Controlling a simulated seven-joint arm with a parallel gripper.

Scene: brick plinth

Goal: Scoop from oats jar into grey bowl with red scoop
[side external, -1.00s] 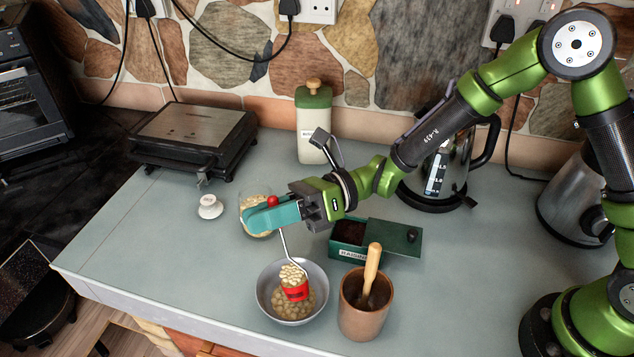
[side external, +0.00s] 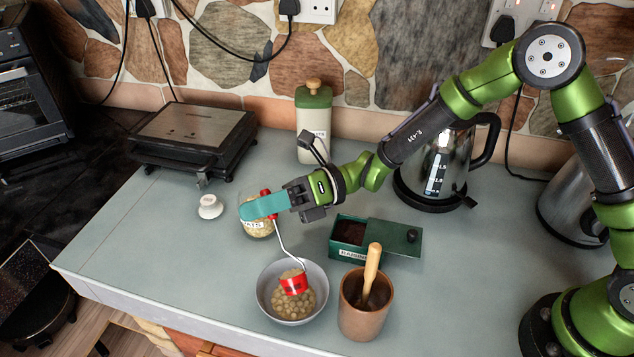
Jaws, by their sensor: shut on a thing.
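My gripper (side external: 264,206), with teal fingers, is shut on the red scoop's handle, in front of and partly over the oats jar. The scoop's thin metal shaft runs down to its red cup (side external: 294,285), which is over the inside of the grey bowl (side external: 264,306). Tan material shows at the top of the cup; how full it is I cannot tell. The bowl holds many round tan pieces. The glass oats jar (side external: 259,230) stands open behind the bowl with pale contents, partly hidden by the fingers.
A brown cup (side external: 362,322) with a wooden-handled tool stands right of the bowl. A green raisin box (side external: 349,254) with its lid askew is behind it. A white lid (side external: 210,206) lies left of the jar. A bottle (side external: 313,130), kettle (side external: 447,165) and grill (side external: 193,138) stand at the back.

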